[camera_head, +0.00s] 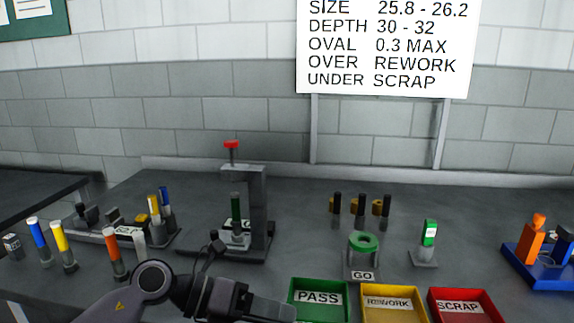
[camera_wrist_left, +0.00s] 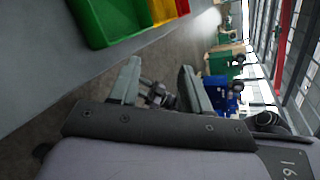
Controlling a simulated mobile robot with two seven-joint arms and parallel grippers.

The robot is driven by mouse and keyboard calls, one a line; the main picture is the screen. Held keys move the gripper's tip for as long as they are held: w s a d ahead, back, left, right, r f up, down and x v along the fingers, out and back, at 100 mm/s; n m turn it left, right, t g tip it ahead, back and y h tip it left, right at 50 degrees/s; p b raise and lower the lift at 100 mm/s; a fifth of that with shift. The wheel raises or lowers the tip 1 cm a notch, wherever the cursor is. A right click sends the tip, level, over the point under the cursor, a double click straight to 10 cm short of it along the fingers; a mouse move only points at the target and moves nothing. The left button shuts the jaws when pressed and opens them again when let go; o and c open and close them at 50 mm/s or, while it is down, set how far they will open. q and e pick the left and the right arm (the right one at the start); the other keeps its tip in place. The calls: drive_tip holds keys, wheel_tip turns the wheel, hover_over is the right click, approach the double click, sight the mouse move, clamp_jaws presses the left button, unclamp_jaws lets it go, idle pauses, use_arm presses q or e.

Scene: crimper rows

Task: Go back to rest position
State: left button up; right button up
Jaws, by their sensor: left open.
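My left gripper (camera_head: 268,308) is low at the bottom of the head view, in front of the dark bench (camera_head: 190,285) and just left of the green PASS tray (camera_head: 293,290). Its arm comes in from the lower left. In the left wrist view its two fingers (camera_wrist_left: 160,72) stand apart with nothing between them, and the grey floor lies beyond. The bench edge and the green tray (camera_wrist_left: 92,35) are at the upper left there, apart from the fingers. My right gripper is in neither view.
A dark press (camera_head: 258,195) with a red knob stands behind my left arm. Coloured cylinders (camera_head: 60,238) stand at the left. A green ring gauge (camera_head: 363,243), yellow REWORK tray (camera_head: 388,288) and red SCRAP tray (camera_head: 432,297) are to the right. A blue stand (camera_head: 545,275) is far right.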

use_arm(q)
drive_tip(key=s+a+f+n+t+y, duration=0.25)
drive_tip(key=a+f+n+t, duration=0.45)
drive_tip(key=n, duration=0.8)
drive_tip(key=s+a+f+n+t+y, duration=0.1)
drive_tip(key=a+f+n+t+y, duration=0.3)
drive_tip(key=n+t, duration=0.85)
drive_tip(key=s+a+f+n+g+y, duration=0.2)
drive_tip(key=s+a+f+n+g, duration=0.1)
drive_tip(key=s+f+n+g, duration=0.2)
drive_tip(key=s+a+f+n+g+y, duration=0.3)
drive_tip(key=s+a+f+n+g, duration=0.1)
drive_tip(key=s+f+n, duration=0.3)
wheel_tip(320, 180, down, 3)
drive_tip(key=shift+s+f+g+p, duration=0.1)
drive_tip(key=shift+s+g+p, duration=0.3)
drive_tip(key=shift+s, duration=0.65)
